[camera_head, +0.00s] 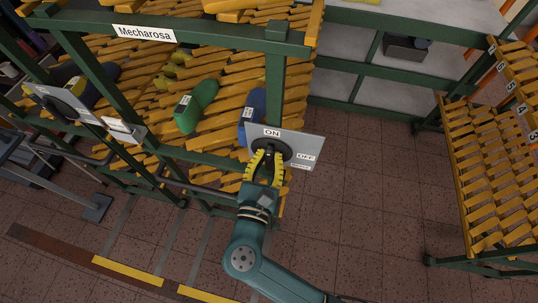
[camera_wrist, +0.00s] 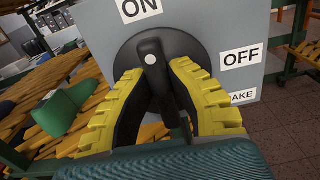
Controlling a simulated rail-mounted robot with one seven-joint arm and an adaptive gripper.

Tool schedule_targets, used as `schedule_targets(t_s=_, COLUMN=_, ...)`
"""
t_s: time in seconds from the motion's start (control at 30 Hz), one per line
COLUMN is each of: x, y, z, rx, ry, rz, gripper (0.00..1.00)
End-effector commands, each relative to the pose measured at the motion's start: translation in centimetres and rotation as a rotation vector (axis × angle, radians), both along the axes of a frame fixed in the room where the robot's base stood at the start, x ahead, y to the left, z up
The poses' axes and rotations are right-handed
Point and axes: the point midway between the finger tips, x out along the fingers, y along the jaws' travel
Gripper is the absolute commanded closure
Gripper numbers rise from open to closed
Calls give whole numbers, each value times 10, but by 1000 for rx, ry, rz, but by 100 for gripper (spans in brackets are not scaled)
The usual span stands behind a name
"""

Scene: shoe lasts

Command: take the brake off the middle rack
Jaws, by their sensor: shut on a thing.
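The brake plate (camera_head: 308,143) is a grey panel on the corner of the green rack (camera_head: 276,80) signed "Mecharosa". It carries the labels "ON" at the top, "OFF" at the right and a partly hidden label below. In the wrist view the brake plate (camera_wrist: 220,30) has a round black dial with a black lever (camera_wrist: 154,70). The lever is close to upright, its upper end towards "ON". My gripper (camera_head: 265,155) is in front of the dial. In the wrist view my gripper's yellow-padded fingers (camera_wrist: 155,90) are shut on the lever, one on each side.
Green (camera_head: 196,105) and blue (camera_head: 253,115) shoe lasts lie on the rack's yellow slats. Another plate (camera_head: 68,104) is at the rack's left. A second slatted rack (camera_head: 490,180) stands at the right. The tiled floor between (camera_head: 370,200) is clear.

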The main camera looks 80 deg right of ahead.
Motion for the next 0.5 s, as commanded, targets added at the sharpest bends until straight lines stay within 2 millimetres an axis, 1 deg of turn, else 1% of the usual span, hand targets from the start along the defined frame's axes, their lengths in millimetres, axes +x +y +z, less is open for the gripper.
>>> schedule_targets(t_s=0.27, x=-2, y=0, z=0, rx=1, ry=-115, rz=-1, gripper=100)
schedule_targets(t_s=0.5, x=-3, y=0, z=-2, rx=0, ry=-312, rz=-1, gripper=100)
